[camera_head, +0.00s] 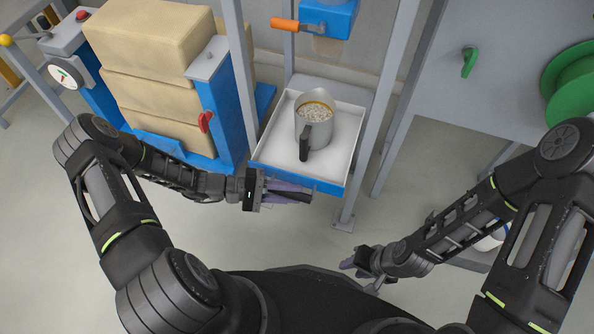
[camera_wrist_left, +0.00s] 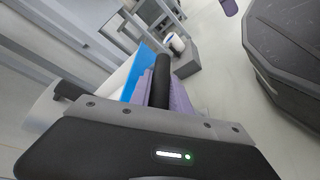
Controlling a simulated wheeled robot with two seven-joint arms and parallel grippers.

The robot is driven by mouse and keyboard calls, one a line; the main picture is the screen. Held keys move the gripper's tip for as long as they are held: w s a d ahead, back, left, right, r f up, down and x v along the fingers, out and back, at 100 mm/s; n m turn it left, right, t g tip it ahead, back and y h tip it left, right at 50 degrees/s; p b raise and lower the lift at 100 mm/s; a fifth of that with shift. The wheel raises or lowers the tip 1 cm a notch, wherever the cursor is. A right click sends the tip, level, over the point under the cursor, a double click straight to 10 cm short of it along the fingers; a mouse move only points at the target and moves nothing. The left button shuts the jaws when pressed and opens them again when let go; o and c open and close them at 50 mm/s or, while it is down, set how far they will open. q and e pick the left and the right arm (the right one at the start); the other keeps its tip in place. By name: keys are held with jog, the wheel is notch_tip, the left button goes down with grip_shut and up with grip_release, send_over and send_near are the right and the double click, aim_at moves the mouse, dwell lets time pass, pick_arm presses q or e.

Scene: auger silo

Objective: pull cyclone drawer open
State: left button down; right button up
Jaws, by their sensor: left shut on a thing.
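The cyclone drawer (camera_head: 340,151) is a white tray with a blue front (camera_head: 325,184), standing out in front of the grey frame with its inside visible. A grey metal jug (camera_head: 313,127) with pale grain in it and a black handle stands upright in the drawer. My left gripper (camera_head: 295,193) is at the drawer's front edge, its purple fingers shut on the dark drawer handle (camera_wrist_left: 162,80). In the left wrist view the blue front (camera_wrist_left: 138,68) lies beside the fingers; the fingers hide part of the handle. My right gripper (camera_head: 358,268) hangs low, away from the drawer; its opening is unclear.
A blue outlet with an orange lever (camera_head: 285,24) is above the drawer. Grey posts (camera_head: 240,70) flank it. Stacked tan sacks (camera_head: 150,75) on a blue stand are at left. A grey panel with a green reel (camera_head: 570,85) is at right. The floor in front is clear.

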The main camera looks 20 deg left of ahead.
pick_arm(q)
jog(key=s+p, duration=0.2)
jog(key=s, duration=0.8)
jog(key=shift+a, duration=0.35)
jog(key=c, duration=1.2)
grip_release()
jog(key=shift+c, duration=0.2)
jog(key=v, duration=0.7)
jog(key=shift+a, duration=0.4)
